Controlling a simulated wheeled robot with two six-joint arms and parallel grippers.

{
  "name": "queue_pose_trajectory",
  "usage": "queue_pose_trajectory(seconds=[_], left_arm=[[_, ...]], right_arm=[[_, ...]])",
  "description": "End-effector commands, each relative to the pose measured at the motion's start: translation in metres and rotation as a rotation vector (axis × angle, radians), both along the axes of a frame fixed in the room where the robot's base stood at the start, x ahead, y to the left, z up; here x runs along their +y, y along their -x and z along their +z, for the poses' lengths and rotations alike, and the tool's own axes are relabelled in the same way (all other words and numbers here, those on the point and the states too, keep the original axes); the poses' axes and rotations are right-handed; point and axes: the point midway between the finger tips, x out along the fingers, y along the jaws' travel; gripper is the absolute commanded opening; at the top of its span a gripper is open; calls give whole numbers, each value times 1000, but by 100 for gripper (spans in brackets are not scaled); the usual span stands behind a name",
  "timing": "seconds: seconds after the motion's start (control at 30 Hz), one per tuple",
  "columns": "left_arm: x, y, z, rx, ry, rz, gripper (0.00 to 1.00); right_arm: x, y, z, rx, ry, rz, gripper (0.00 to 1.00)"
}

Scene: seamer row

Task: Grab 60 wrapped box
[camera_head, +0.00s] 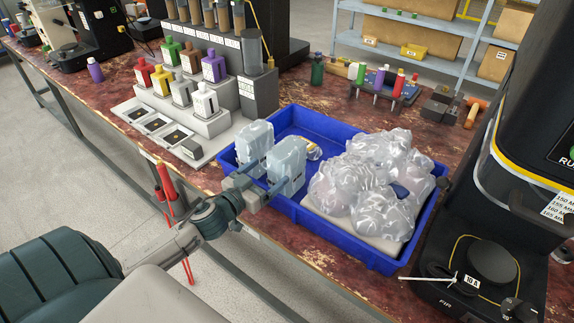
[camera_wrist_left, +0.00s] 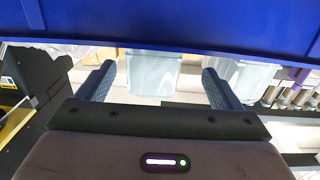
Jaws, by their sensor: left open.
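Two pale blue boxes in clear wrap stand upright at the left end of a blue tray (camera_head: 348,244). The nearer wrapped box (camera_head: 288,165) is right of the farther wrapped box (camera_head: 255,144). I cannot read a 60 on either. My left gripper (camera_head: 266,177) is open at the tray's left front edge, its fingers pointing at the boxes. In the left wrist view, the nearer box (camera_wrist_left: 153,75) shows between the spread fingers of my left gripper (camera_wrist_left: 158,85), and the farther box (camera_wrist_left: 250,80) shows beyond one finger. My right gripper is out of view.
Crumpled clear-wrapped bundles (camera_head: 375,175) fill the tray's right part. A stepped bottle stand (camera_head: 208,120) stands left of the tray. A black machine (camera_head: 505,210) stands close on the right. A rack of coloured bottles (camera_head: 385,85) is behind.

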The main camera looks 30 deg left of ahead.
Motion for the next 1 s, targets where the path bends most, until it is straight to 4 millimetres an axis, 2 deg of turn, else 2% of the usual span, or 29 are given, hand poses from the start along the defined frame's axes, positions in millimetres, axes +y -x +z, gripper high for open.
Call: queue_pose_trajectory(seconds=[0.2,0.53,0.73,1.0], left_arm=[[-2,-12,3,-5,4,0,87],[-4,-19,2,-6,5,0,87],[-8,-30,5,-6,7,0,87],[-13,-52,3,-8,6,1,87]], right_arm=[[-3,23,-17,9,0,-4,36],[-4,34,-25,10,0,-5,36],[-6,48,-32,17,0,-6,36],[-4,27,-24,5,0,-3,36]])
